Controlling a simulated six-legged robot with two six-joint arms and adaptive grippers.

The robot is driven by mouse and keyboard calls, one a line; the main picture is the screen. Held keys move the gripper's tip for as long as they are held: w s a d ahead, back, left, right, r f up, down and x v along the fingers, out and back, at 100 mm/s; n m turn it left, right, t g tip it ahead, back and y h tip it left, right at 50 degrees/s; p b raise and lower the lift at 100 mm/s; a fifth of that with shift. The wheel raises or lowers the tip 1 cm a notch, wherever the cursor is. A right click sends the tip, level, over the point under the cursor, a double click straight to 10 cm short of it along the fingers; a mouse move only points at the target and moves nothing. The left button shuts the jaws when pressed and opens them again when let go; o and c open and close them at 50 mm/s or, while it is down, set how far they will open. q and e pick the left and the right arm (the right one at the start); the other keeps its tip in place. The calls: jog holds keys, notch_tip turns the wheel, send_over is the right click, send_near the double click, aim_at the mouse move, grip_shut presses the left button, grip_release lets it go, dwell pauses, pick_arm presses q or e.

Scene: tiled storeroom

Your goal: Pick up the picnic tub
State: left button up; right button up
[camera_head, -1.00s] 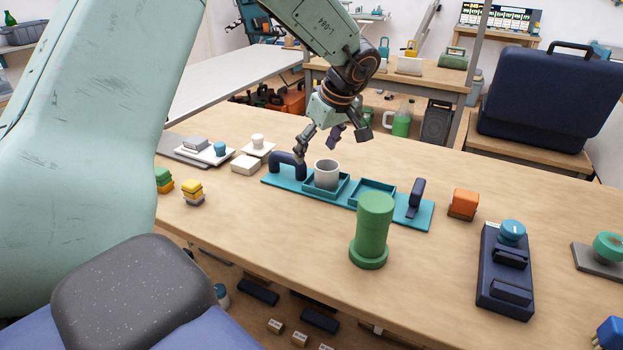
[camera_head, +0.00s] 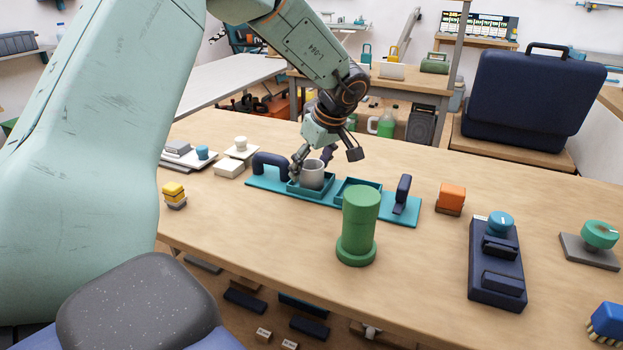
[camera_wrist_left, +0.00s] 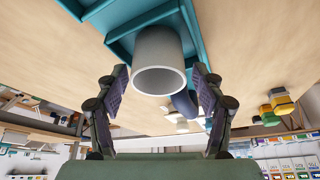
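The picnic tub is most likely the light grey, open-topped round tub (camera_head: 312,178), which stands upright in the left square compartment of a teal tray (camera_head: 402,213). My left gripper (camera_head: 312,162) is open just above and around its rim in the head view. In the left wrist view the tub (camera_wrist_left: 158,52) shows between the two spread fingers of the left gripper (camera_wrist_left: 160,72), with a gap on each side, so they do not appear to grip it. My right gripper is not in view.
A dark blue handle (camera_head: 271,163) rises on the tray's left, close to the fingers, and another (camera_head: 403,190) on its right. A green cylinder (camera_head: 358,222) stands in front. An orange block (camera_head: 451,197) and a navy device (camera_head: 497,265) are to the right. The right compartment looks empty.

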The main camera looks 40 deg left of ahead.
pick_arm(q)
jog(key=shift+w+f, duration=0.1)
jog(key=shift+c, duration=1.4)
jog(key=c, duration=0.7)
